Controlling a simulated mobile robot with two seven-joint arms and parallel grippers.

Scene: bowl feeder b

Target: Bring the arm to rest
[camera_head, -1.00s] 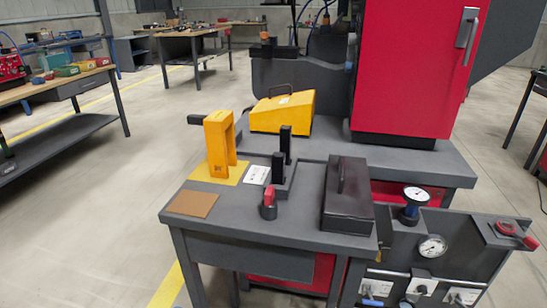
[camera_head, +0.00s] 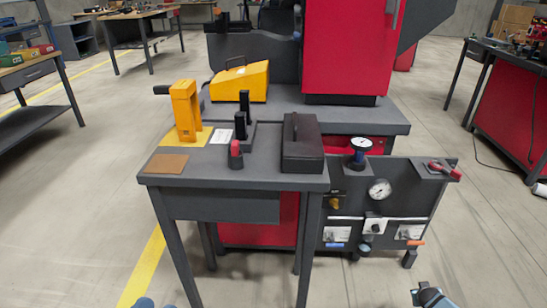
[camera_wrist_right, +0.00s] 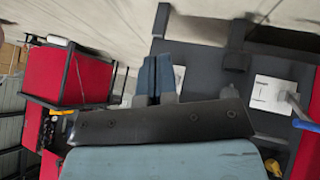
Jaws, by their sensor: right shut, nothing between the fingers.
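My right gripper (camera_wrist_right: 156,78) shows in the right wrist view with its two blue-grey fingers together and nothing between them. In the head view a blue and dark part of my right arm (camera_head: 430,295) shows at the bottom edge, over open floor. It is apart from the work table (camera_head: 235,172) and the gauge panel. Two small bluish pieces at the bottom left edge look like part of my left arm (camera_head: 145,303). They are too cut off to show whether that gripper is open.
The floor in front is clear.

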